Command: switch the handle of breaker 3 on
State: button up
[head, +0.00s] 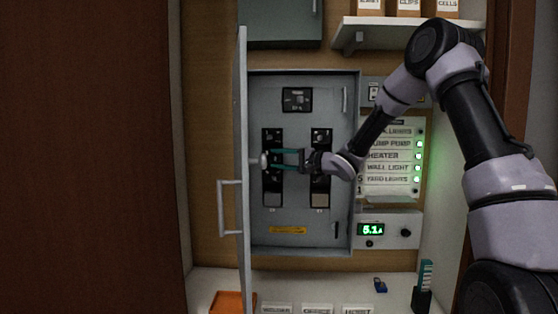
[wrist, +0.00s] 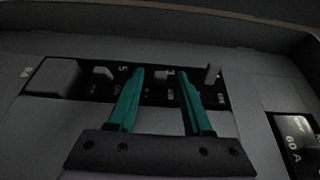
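The left breaker column (head: 272,188) is a black strip in the open grey panel (head: 300,220), and my gripper (head: 273,158) is in front of it. In the wrist view my gripper (wrist: 161,75) has its two teal fingers apart, with the tips at the strip. A small pale handle (wrist: 162,75) shows between the fingertips, beside a partly hidden mark that looks like 3, so it appears to be breaker 3. I cannot tell whether the fingers touch it. Another handle (wrist: 103,73) lies to the left near a 5, and one (wrist: 212,75) stands to the right.
A second breaker column (head: 320,185) is on the right. A label board (head: 390,160) with green lamps and a meter reading 5.1 (head: 371,229) are beside the panel.

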jog(key=v, duration=1)
jog(key=shift+s+d, duration=0.25)
jog(key=shift+d, duration=0.1)
